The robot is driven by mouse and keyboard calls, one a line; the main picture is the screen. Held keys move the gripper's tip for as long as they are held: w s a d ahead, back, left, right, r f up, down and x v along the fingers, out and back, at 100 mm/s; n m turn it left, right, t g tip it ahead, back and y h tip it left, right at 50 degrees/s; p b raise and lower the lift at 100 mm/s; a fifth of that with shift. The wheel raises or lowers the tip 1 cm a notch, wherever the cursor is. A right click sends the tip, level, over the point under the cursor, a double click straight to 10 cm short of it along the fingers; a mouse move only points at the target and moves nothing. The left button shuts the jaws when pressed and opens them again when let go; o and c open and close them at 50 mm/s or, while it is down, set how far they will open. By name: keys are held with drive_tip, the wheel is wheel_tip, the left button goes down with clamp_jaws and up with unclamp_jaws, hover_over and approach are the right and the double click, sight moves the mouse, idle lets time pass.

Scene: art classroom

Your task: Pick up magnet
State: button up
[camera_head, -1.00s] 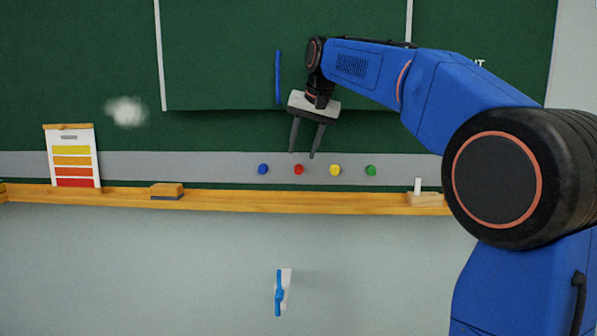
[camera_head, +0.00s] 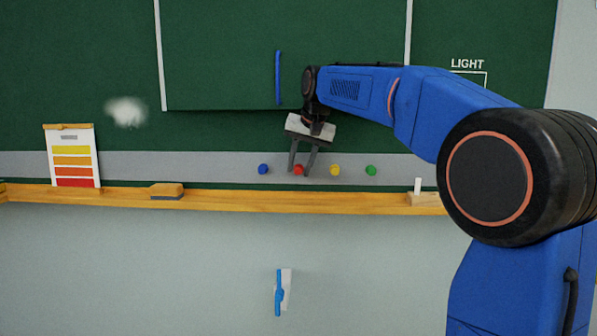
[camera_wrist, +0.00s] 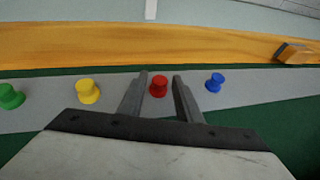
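Magnets in blue (camera_head: 263,169), red (camera_head: 298,170), yellow (camera_head: 335,170) and green (camera_head: 371,170) sit in a row on the grey strip (camera_head: 210,166) of the board. My gripper (camera_head: 301,173) is open and points down and toward the board at the red magnet. In the wrist view the red magnet (camera_wrist: 158,86) shows between the tips of the two fingers (camera_wrist: 160,82), with gaps on both sides. The blue magnet (camera_wrist: 215,82) is just right of the fingers there, and the yellow magnet (camera_wrist: 88,91) is to the left. Whether the fingers reach around the red magnet in depth is unclear.
A wooden ledge (camera_head: 300,202) runs just below the strip. It bears an eraser (camera_head: 167,191), a colour chart (camera_head: 72,158) and a wooden block with a white piece (camera_head: 418,186).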

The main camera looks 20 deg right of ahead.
drive_tip(key=c, duration=0.5)
drive_tip(key=shift+c, duration=0.2)
drive_tip(key=s+d+r, duration=0.3)
drive_tip(key=s+r, duration=0.5)
drive_tip(key=s, duration=0.5)
drive_tip(key=shift+s+d, duration=0.2)
drive_tip(key=shift+s, duration=0.1)
